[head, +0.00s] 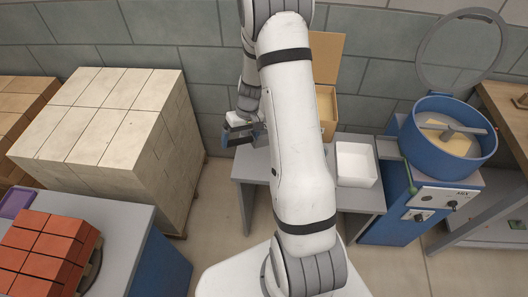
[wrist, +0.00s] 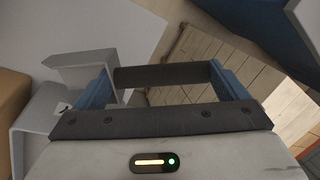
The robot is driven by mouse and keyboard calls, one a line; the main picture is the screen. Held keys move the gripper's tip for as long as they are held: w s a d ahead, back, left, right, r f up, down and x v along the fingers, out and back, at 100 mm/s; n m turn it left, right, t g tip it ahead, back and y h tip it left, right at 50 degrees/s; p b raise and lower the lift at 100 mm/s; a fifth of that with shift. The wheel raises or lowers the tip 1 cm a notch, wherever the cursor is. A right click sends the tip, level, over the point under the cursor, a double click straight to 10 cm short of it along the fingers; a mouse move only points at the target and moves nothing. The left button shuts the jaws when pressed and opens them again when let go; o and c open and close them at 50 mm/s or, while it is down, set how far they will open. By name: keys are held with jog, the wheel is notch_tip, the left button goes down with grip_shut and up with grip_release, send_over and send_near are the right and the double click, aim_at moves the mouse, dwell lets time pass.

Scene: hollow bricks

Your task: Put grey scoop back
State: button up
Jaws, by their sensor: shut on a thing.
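My gripper (head: 243,130) hangs left of my forearm, in front of the back wall and near the left end of a grey table (head: 250,166). In the wrist view, its blue fingers (wrist: 165,82) stand well apart, with a dark round bar between them. The bar looks like the handle of the grey scoop (wrist: 160,76), held across the fingers. A light grey angled piece (wrist: 82,66) shows beside the left finger; I cannot tell whether it is the scoop or a stand. The scoop's far part is hidden or unclear in the head view.
A tall pile of pale bricks (head: 100,125) stands left of the gripper. A white tray (head: 356,165) stands on the table, with an open tan box (head: 327,110) behind my forearm. A blue mixer (head: 448,135) stands right. Red bricks (head: 45,250) lie at the lower left.

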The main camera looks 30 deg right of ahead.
jog(key=shift+s+d+f+n+h+b, duration=0.15)
jog(key=shift+f+b, duration=0.3)
jog(key=shift+b, duration=0.45)
jog(key=shift+s+a+f+n+h+b, duration=0.2)
jog(key=shift+f+b, duration=0.25)
jog(key=shift+b, duration=0.45)
jog(key=f+b, duration=0.1)
jog(key=f, duration=0.2)
jog(key=f+n+h+b, duration=0.1)
jog(key=f, duration=0.3)
jog(key=f+h+b, duration=0.1)
jog(key=f, duration=0.3)
jog(key=shift+s+d+n+b, duration=0.25)
jog(key=shift+s+d+b, duration=0.05)
jog(key=shift+d+b, duration=0.1)
jog(key=shift+f, duration=0.2)
jog(key=o, duration=0.6)
jog(key=shift+r, duration=0.15)
